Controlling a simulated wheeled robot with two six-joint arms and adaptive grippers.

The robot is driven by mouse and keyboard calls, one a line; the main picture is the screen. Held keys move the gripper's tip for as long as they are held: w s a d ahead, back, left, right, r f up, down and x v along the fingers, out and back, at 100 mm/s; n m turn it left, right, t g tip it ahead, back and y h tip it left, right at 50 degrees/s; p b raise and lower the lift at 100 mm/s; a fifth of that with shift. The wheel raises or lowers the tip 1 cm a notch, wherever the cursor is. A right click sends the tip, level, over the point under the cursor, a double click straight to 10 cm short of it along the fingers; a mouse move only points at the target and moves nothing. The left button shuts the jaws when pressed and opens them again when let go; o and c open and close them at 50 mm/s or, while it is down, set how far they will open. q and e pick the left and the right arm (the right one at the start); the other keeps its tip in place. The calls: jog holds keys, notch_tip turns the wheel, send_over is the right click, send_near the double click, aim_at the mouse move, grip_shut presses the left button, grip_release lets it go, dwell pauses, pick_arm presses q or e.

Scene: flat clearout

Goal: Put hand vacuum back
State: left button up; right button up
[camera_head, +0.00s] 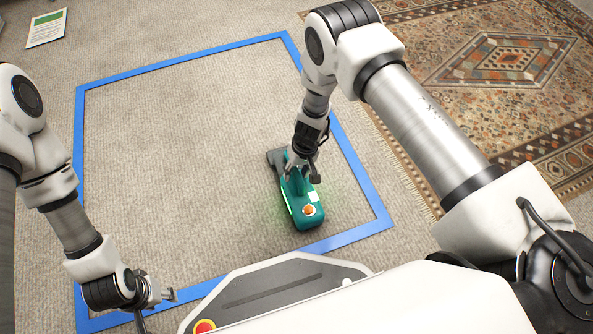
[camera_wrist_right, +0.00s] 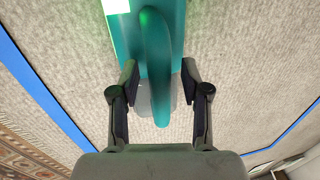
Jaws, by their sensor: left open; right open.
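The hand vacuum (camera_head: 304,208) is teal with a grey end and an orange button. It lies on the carpet inside the blue taped outline, near its right side. In the right wrist view its teal handle (camera_wrist_right: 155,65) runs between the fingers of my right gripper (camera_wrist_right: 158,90), which are open on either side with gaps to the handle. In the head view my right gripper (camera_head: 303,172) is over the vacuum's handle and hides part of it. My left gripper (camera_head: 170,296) is open and empty near the outline's lower left part.
The blue tape (camera_head: 180,62) marks a square on the grey carpet, and most of its inside is clear. A patterned rug (camera_head: 500,60) lies to the right. A sheet of paper (camera_head: 46,28) lies at the upper left.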

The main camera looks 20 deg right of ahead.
notch_tip(320, 180, up, 12)
jog(key=d+p, duration=0.2)
jog(key=p, duration=0.4)
jog(key=s+d+f+g+h, duration=0.1)
jog(key=s+d+h, duration=0.1)
jog(key=s+d, duration=0.35)
jog(key=s+d+f+h, duration=0.1)
jog(key=s+d+f, duration=0.15)
jog(key=s, duration=0.55)
pick_arm(q)
notch_tip(320, 180, up, 6)
jog(key=shift+f, duration=0.2)
pick_arm(e)
jog(key=s+r+t, duration=0.1)
jog(key=s+r, duration=0.3)
jog(key=s, duration=0.7)
jog(key=shift+s+a+m+y, duration=0.2)
jog(key=shift+s+m+y, duration=0.1)
jog(key=shift+s+y, duration=0.1)
jog(key=shift+d, duration=0.1)
